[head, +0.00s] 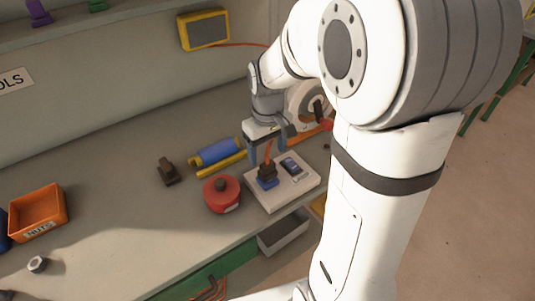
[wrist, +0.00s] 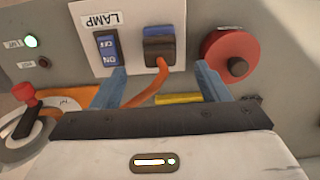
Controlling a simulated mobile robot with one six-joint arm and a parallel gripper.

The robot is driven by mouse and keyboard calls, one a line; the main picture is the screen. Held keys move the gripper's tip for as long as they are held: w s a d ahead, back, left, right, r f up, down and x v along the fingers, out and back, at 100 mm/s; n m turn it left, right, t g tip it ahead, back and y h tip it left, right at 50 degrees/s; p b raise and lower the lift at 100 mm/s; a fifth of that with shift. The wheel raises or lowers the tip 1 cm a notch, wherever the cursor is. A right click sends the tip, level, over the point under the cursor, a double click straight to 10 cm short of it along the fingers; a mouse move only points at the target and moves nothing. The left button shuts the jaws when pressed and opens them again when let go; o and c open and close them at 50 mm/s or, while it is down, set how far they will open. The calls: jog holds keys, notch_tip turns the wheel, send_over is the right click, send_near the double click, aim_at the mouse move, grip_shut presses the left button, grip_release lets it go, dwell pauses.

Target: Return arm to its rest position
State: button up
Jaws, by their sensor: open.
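My gripper (head: 268,157) is open above the white panel (head: 308,182) on the workbench. In the wrist view, its two blue fingers (wrist: 161,76) are spread wide, with nothing gripped between them. The panel, labelled LAMP, carries a blue rocker switch (wrist: 107,47) and a dark plug (wrist: 158,47) seated in a blue socket (head: 267,183). An orange cable (wrist: 158,75) runs from the plug between the fingers. My arm reaches down from the upper right in the head view, bent well forward over the bench.
A reel (wrist: 22,130) with a red knob is near the gripper. An orange bin (head: 38,210) stands left.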

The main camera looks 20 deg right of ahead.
dwell(0.4)
jog(key=s+r+m+t, duration=0.1)
jog(key=s+r, duration=0.2)
jog(key=s, duration=0.4)
jog(key=s+r+m+t, duration=0.2)
jog(key=s+r, duration=0.1)
jog(key=s, duration=0.4)
jog(key=shift+r+m, duration=0.2)
jog(key=shift+m, duration=0.1)
jog(key=shift+c, duration=0.6)
